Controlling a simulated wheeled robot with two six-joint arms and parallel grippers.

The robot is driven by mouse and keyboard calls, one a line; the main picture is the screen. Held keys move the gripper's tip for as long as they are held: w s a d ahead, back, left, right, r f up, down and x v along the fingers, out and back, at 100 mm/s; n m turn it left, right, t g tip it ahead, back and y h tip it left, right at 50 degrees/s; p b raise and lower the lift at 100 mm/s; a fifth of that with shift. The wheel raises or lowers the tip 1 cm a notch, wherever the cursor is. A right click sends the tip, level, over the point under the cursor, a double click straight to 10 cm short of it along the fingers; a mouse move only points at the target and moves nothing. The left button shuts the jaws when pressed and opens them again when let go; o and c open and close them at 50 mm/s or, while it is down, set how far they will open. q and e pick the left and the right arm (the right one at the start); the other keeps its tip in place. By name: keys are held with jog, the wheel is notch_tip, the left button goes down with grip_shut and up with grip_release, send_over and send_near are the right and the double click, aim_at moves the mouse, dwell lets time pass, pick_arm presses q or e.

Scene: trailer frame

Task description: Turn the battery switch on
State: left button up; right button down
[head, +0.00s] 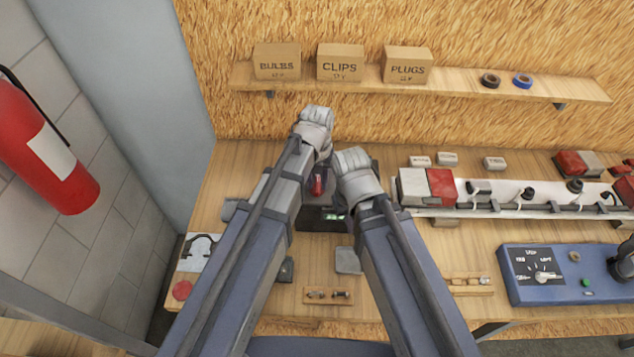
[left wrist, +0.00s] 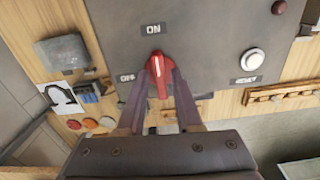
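The battery switch is a red knob with a white line (left wrist: 158,76) on a dark grey panel (left wrist: 205,45); its red also shows in the head view (head: 317,184). The white line runs nearly upright, towards an "ON" label (left wrist: 153,29). Another label (left wrist: 126,77), left of the knob, is partly covered. My left gripper (left wrist: 161,84) has one finger on each side of the knob, close against it, and appears shut on it. My right gripper's wrist (head: 356,172) is just right of the switch; its fingers are hidden.
A white reset button (left wrist: 253,60) and a dark red lamp (left wrist: 279,7) sit on the panel's right. A blue control box (head: 560,285) and a rail of sockets (head: 510,198) stand right on the bench. A shelf (head: 455,88) with boxes is behind. A fire extinguisher (head: 40,150) hangs left.

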pick_arm(q)
jog(key=shift+o, duration=1.2)
notch_tip(320, 180, up, 6)
jog(key=p, duration=0.6)
